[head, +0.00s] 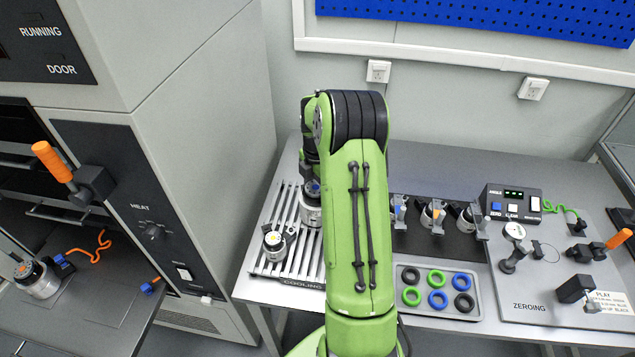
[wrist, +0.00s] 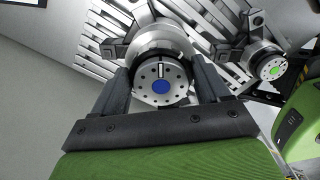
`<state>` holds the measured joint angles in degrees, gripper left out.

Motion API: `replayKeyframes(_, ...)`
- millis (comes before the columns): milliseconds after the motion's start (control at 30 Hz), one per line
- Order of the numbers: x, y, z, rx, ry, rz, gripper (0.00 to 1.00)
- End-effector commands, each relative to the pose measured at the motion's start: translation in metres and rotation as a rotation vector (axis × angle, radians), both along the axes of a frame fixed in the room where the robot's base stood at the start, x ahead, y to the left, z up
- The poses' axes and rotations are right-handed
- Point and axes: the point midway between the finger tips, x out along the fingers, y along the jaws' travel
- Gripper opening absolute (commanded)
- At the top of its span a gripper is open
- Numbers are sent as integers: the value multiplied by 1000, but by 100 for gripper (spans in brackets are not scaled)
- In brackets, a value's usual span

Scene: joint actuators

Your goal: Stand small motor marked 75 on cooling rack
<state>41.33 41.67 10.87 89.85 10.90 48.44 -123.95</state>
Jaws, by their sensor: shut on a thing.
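The cooling rack (head: 303,256) is a slatted metal stand at the left end of the table. My gripper (wrist: 160,92) is shut on a silver round motor with a blue centre (wrist: 160,70). This motor shows in the head view (head: 311,213) at the back of the rack, partly behind my arm. I cannot tell whether its base touches the slats. No 75 mark is legible. A motor with a yellow-green centre (wrist: 270,68) shows to the right in the wrist view.
A grey tray of coloured rings (head: 437,292) lies right of my arm. Behind it, several parts stand on a black mat (head: 421,244). The zeroing plate (head: 535,290) is at the right.

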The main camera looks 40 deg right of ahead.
Motion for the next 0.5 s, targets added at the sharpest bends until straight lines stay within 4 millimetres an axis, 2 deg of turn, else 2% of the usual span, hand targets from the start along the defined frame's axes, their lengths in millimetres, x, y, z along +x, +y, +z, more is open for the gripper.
replayKeyframes(133, 1, -1, -1, -4, -5, 1, 0)
replayKeyframes(167, 0, 0, -2, 0, 0, 0, 80)
replayKeyframes(300, 0, 0, -2, 0, 0, 0, 100)
replayKeyframes(500, 0, 0, -1, 0, 0, 0, 100)
